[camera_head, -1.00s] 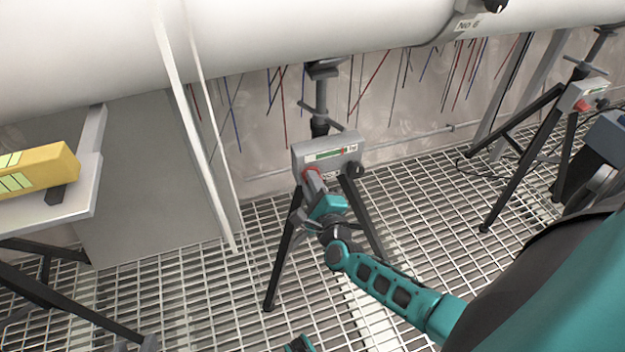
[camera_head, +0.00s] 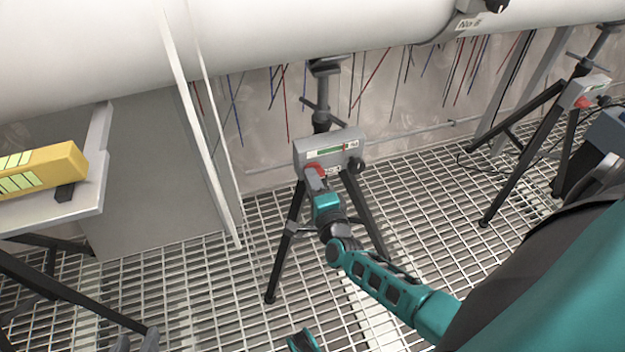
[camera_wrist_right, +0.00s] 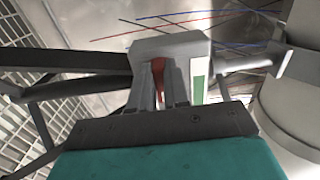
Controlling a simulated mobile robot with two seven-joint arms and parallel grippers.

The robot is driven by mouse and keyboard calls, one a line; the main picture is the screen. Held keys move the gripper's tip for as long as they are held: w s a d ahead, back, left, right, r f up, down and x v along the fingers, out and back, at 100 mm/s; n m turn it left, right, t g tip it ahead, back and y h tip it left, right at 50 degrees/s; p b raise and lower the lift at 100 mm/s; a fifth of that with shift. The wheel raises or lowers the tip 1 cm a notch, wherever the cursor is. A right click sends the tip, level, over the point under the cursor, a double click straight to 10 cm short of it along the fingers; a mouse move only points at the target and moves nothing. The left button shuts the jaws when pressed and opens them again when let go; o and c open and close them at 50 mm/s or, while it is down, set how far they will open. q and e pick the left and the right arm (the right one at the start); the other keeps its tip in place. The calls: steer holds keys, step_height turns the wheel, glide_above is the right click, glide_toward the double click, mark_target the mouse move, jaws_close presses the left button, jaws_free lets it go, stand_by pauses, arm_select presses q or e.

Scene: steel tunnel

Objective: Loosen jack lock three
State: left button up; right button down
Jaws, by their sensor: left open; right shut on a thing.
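A grey jack box (camera_head: 325,146) sits on a black tripod below the big white pipe, with a green-and-red scale on its face. Its red lock handle (camera_head: 315,169) sticks out at the lower left of the face and also shows as a red strip in the right wrist view (camera_wrist_right: 158,68). My right gripper (camera_head: 319,182) is shut on this handle. Its fingers hide part of it.
A yellow device (camera_head: 42,169) lies on a pale table (camera_head: 70,210) at the left. Another jack box with a red handle (camera_head: 584,95) stands at the right. Pale uprights stand left of the near jack. The grated floor (camera_head: 215,300) is open in front.

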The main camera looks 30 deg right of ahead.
steer(key=c, duration=1.1)
jaws_free()
steer(key=p+v, duration=0.2)
steer(key=v, duration=1.1)
